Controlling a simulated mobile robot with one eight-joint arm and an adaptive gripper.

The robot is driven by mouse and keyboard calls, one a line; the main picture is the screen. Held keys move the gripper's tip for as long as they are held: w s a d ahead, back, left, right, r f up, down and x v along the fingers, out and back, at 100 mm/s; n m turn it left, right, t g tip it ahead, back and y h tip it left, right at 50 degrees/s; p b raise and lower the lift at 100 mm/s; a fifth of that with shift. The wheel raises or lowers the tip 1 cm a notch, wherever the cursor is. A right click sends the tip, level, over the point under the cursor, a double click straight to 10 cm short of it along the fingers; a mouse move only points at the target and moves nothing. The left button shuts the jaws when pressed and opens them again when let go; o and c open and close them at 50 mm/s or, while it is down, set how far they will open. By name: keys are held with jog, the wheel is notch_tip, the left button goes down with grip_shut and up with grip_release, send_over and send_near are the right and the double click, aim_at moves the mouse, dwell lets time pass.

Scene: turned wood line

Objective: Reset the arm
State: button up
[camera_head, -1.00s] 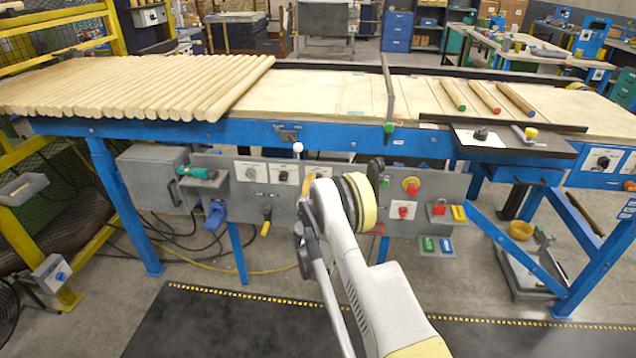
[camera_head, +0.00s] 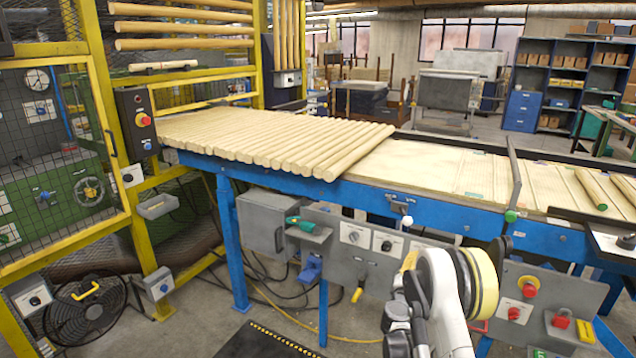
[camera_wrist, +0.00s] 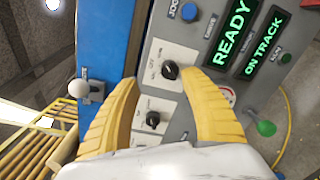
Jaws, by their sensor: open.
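My gripper (camera_wrist: 160,82) shows in the wrist view with two yellow fingers spread apart and nothing between them. Behind the fingers is a grey control panel (camera_wrist: 185,118) with black rotary knobs (camera_wrist: 170,71). I cannot tell the exact gap between fingers and panel. In the head view my white arm, with a yellow and black band, rises at the lower right in front of the same panel (camera_head: 335,222). The gripper itself is not clearly visible there.
A blue-framed line table (camera_head: 465,208) carries a row of wooden rods (camera_head: 265,140). A yellow fence (camera_head: 100,130) and a black fan (camera_head: 85,305) stand at left. The wrist view shows a lit READY display (camera_wrist: 233,35) and a white ball knob (camera_wrist: 79,88).

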jog(key=s+a+r+m+g+y, duration=0.1)
jog(key=s+a+r+m+g, duration=0.15)
jog(key=s+r+m, duration=0.55)
jog(key=s+a+r+m+g+y, duration=0.25)
jog(key=s+r, duration=0.25)
jog(key=r, duration=0.7)
jog(key=s+a+m+y, duration=0.2)
jog(key=s+a, duration=0.3)
jog(key=s, duration=0.5)
jog(key=s+a+f+m+g+y, duration=0.1)
jog(key=s+a, duration=0.4)
jog(key=s, duration=0.6)
jog(key=s+a+m+g+y, duration=0.1)
jog(key=s+a+m+y, duration=0.2)
jog(key=s, duration=0.7)
jog(key=a, duration=0.2)
jog(key=shift+s+a+f, duration=0.15)
jog(key=shift+a+f, duration=0.25)
